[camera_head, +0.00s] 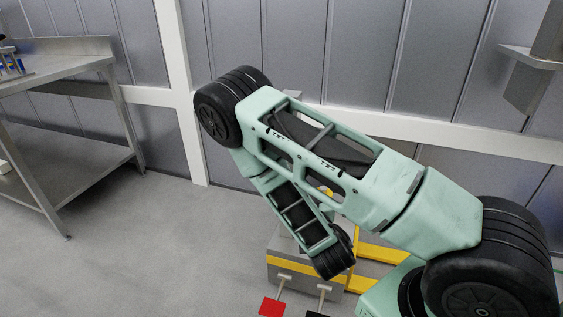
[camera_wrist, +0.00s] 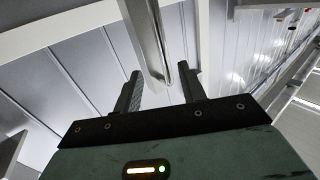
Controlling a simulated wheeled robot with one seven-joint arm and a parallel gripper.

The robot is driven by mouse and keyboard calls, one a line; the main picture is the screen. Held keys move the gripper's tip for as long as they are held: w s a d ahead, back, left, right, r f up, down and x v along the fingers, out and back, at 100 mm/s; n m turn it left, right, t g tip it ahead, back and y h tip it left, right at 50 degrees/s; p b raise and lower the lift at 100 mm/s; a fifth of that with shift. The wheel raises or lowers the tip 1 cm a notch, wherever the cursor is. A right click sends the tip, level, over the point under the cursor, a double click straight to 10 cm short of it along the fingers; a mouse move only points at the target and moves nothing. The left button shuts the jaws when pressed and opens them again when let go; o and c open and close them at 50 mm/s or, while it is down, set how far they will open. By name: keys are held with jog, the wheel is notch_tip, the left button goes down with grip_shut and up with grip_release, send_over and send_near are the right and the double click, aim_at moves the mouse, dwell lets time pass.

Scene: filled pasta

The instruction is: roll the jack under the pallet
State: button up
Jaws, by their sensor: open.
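The jack (camera_head: 290,268) stands low on the floor in the head view, behind and below my arm. It has a grey body with a yellow band, yellow forks (camera_head: 375,252) reaching right, and a red pedal (camera_head: 271,306) beside a black one. My arm hides much of it. My gripper (camera_wrist: 161,78) is open in the wrist view, its two dark fingers apart and nothing clamped. A shiny metal bar (camera_wrist: 152,40) shows beyond and between the fingertips; I cannot tell whether it belongs to the jack. I cannot make out a pallet in either view.
A steel table (camera_head: 60,72) with a lower shelf stands at the left. A panelled wall (camera_head: 345,50) with white beams runs behind the jack. A grey bracket-like fixture (camera_head: 530,75) juts out at upper right. The floor (camera_head: 150,240) at left is clear.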

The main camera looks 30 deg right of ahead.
jog(key=b+x, duration=0.4)
jog(key=x, duration=1.3)
jog(key=shift+r, duration=0.3)
jog(key=shift+a, duration=0.1)
grip_shut()
